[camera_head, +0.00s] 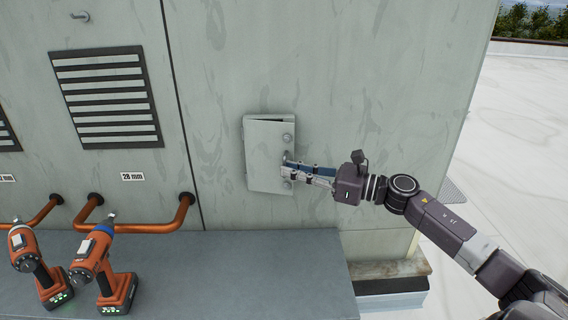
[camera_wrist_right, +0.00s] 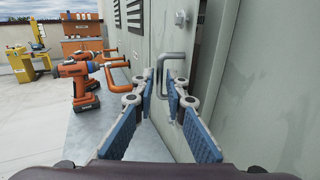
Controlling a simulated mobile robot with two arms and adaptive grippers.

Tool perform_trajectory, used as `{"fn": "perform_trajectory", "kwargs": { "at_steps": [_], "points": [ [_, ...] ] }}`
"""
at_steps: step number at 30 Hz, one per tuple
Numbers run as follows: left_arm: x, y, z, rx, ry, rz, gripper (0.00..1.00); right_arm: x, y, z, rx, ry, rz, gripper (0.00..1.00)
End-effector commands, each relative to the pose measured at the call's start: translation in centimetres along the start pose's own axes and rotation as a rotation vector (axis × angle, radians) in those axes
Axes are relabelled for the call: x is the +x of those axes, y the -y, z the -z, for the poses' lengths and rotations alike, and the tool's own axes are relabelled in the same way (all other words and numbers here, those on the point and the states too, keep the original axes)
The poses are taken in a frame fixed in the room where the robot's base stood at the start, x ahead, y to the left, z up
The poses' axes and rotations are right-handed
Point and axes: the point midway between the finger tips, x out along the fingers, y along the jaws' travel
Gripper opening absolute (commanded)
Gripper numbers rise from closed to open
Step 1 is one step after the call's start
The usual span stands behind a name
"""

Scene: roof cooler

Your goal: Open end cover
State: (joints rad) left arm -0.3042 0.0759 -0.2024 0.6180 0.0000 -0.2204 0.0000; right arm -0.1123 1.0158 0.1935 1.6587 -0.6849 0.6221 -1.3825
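The end cover (camera_head: 266,155) is a small grey-green panel on the large metal wall. A dark wedge along its top edge shows it standing slightly ajar. It has round knobs near its right edge and a grey bar handle (camera_wrist_right: 161,74) between them. My right gripper (camera_head: 288,168) reaches in from the right at the handle. In the wrist view, the blue-padded fingers of the right gripper (camera_wrist_right: 161,86) are apart, with the handle's upright bar between their tips. I see small gaps beside the bar; contact is not clear. My left gripper is not in view.
Two orange power drills (camera_head: 108,270) stand on the grey ledge (camera_head: 250,275) at lower left. Copper pipes (camera_head: 160,227) stick out above it, below a louvred vent (camera_head: 108,98). The roof floor (camera_head: 515,130) at right is open. A yellow machine (camera_wrist_right: 32,65) stands far back.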

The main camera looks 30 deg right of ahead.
Motion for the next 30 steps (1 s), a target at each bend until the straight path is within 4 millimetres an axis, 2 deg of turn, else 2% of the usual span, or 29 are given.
{"fn": "perform_trajectory", "kwargs": {
  "at_steps": [3, 9, 18, 22, 30],
  "points": [
    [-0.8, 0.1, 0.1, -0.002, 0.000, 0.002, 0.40, 1.2, 0.1, -0.3, 0.001, 0.003, 0.001, 0.12],
    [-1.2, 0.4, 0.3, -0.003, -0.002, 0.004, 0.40, 2.3, 0.1, -0.1, 0.002, 0.002, 0.001, 0.12],
    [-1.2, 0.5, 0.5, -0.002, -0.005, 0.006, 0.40, 2.5, 0.0, 0.1, 0.002, 0.000, 0.001, 0.12],
    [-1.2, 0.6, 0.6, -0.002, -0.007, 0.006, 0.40, 2.5, 0.0, 0.1, 0.002, 0.000, 0.001, 0.00],
    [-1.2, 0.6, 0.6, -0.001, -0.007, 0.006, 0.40, 2.5, 0.0, 0.1, 0.003, 0.000, 0.001, 0.00]
  ]
}}
